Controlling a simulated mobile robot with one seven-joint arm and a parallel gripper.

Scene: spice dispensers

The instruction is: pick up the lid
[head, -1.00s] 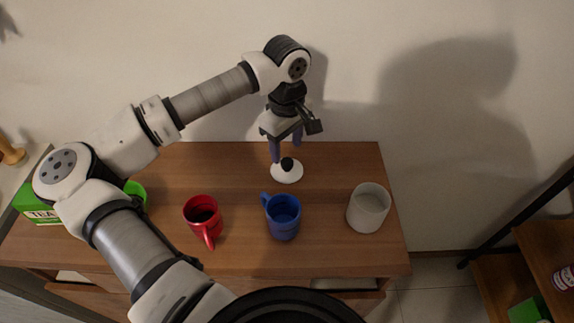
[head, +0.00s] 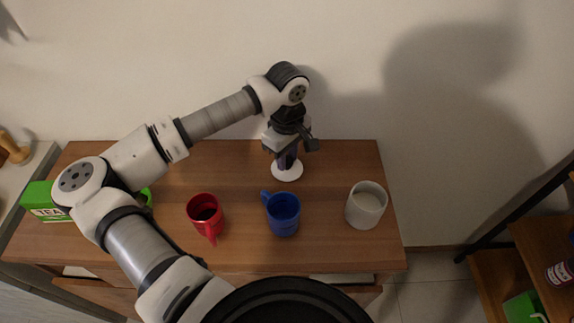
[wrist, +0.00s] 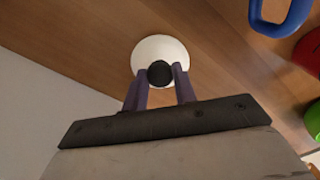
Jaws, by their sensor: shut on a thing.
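The lid (head: 287,174) is a white round disc with a dark knob, lying on the wooden table near its back edge. It also shows in the wrist view (wrist: 152,46), where its black knob (wrist: 160,73) sits between my fingertips. My gripper (head: 287,163) points down at the lid from above, and in the wrist view its purple fingers (wrist: 161,75) are shut on the knob. In the head view the fingers hide most of the knob. The lid looks level, and I see no clear gap between it and the table.
A blue mug (head: 283,215) stands in front of the lid, with a red mug (head: 206,216) to its left. A white canister (head: 366,204) stands at the right. A green tea box (head: 45,202) is at the far left. The wall (head: 190,70) rises behind the table.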

